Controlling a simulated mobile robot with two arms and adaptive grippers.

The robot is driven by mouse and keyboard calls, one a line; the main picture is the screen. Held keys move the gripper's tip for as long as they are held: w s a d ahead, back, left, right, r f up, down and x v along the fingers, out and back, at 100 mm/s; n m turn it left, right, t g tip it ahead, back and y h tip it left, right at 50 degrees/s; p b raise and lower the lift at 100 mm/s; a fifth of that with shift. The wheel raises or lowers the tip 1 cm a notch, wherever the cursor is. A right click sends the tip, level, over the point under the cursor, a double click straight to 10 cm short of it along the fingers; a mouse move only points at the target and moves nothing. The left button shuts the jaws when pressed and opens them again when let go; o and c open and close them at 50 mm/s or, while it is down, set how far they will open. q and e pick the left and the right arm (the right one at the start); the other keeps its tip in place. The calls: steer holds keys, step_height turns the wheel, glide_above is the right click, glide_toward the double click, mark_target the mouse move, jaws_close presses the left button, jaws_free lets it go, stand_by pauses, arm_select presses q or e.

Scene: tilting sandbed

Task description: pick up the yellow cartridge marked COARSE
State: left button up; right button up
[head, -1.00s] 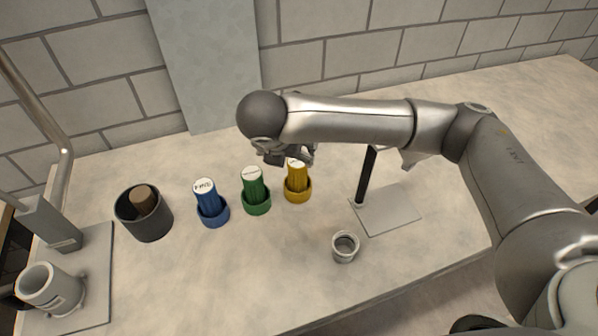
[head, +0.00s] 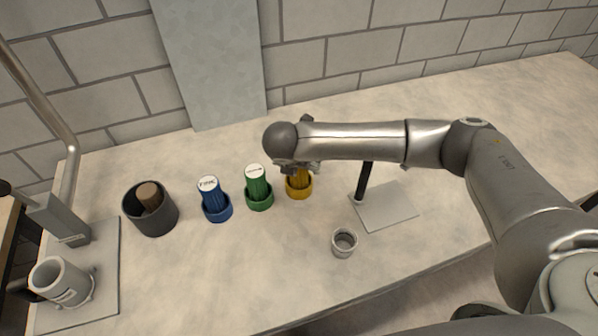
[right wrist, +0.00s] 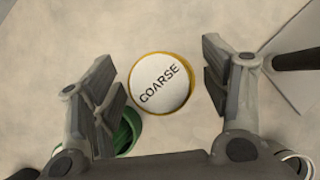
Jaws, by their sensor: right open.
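The yellow cartridge (head: 299,183) stands upright in a yellow ring holder (head: 300,193) at the right end of a row on the counter. In the right wrist view its white top marked COARSE (right wrist: 161,82) lies between my open fingers, seen from above. My right gripper (head: 297,169) is directly over the cartridge and hides its top in the head view. The fingers (right wrist: 165,90) stand apart on both sides of the cap, with gaps left and right. I cannot tell how far down they reach. My left gripper is not in view.
A green cartridge (head: 258,184) in its holder stands close left of the yellow one, with a blue cartridge (head: 213,196) beyond. A dark cup (head: 150,221) is further left. A plate with a black post (head: 366,181) stands at right, and a small metal cup (head: 344,242) in front.

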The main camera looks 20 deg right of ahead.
steer(key=c, duration=1.5)
steer(key=shift+r, duration=0.1)
